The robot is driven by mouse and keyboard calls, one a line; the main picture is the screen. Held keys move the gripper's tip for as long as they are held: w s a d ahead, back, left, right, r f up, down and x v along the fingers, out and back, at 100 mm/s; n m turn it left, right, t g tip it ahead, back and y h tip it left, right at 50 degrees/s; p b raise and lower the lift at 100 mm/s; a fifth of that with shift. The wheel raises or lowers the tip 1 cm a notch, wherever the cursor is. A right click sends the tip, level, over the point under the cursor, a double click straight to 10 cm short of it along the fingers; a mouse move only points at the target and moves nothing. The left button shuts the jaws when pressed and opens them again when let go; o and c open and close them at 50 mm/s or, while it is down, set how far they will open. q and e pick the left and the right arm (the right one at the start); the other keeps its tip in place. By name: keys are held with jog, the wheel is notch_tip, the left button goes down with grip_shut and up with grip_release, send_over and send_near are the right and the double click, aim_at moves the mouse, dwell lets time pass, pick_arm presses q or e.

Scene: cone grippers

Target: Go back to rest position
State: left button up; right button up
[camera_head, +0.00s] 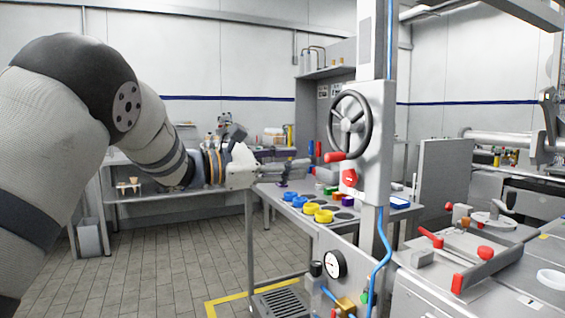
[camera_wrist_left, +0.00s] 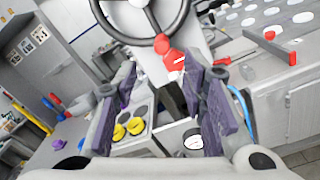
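My left arm comes in from the left in the head view. Its gripper (camera_head: 285,174) hangs at the near left edge of the work table (camera_head: 275,190), close to the blue pieces (camera_head: 293,198). In the left wrist view the two dark purple finger pads of this gripper (camera_wrist_left: 165,108) stand wide apart. Nothing is held between them. The yellow pieces (camera_wrist_left: 127,128) show beyond the fingers, apart from them. My right gripper does not show in either view.
A post with a handwheel (camera_head: 350,125) and red handle stands right of the gripper. A pressure gauge (camera_head: 334,264) and blue hose (camera_head: 380,245) sit below. Yellow pieces (camera_head: 323,215) lie on the table. A bench with red clamps (camera_head: 485,252) is at right. The tiled floor (camera_head: 150,260) at left is clear.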

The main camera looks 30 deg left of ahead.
pick_arm(q)
jog(key=v, duration=0.2)
jog(key=shift+s+a, duration=0.25)
jog(key=shift+s, duration=0.05)
notch_tip(320, 180, down, 27)
jog(key=s+d+n+g+y, duration=0.15)
jog(key=n+y, duration=0.45)
jog(key=n, duration=1.5)
jog(key=s+f+n+g+y+p, duration=0.1)
jog(key=s+f+n+g+y, duration=0.2)
jog(key=s+f+n, duration=0.85)
jog(key=s+d+f+n+g+y, duration=0.1)
jog(key=s+d+f+n+g, duration=0.2)
jog(key=s+f, duration=0.55)
jog(key=s+f+n+g, duration=0.4)
jog(key=s+f+n, duration=0.15)
jog(key=s, duration=0.65)
jog(key=s+d+n+g, duration=0.1)
jog(key=s+n, duration=0.3)
jog(key=s, duration=0.5)
jog(key=s+d+n+g+p, duration=0.1)
jog(key=s+n+g, duration=0.3)
jog(key=s, duration=0.6)
jog(key=shift+d+r+y, duration=0.25)
jog(key=shift+r+y, duration=0.15)
jog(key=shift+r, duration=0.05)
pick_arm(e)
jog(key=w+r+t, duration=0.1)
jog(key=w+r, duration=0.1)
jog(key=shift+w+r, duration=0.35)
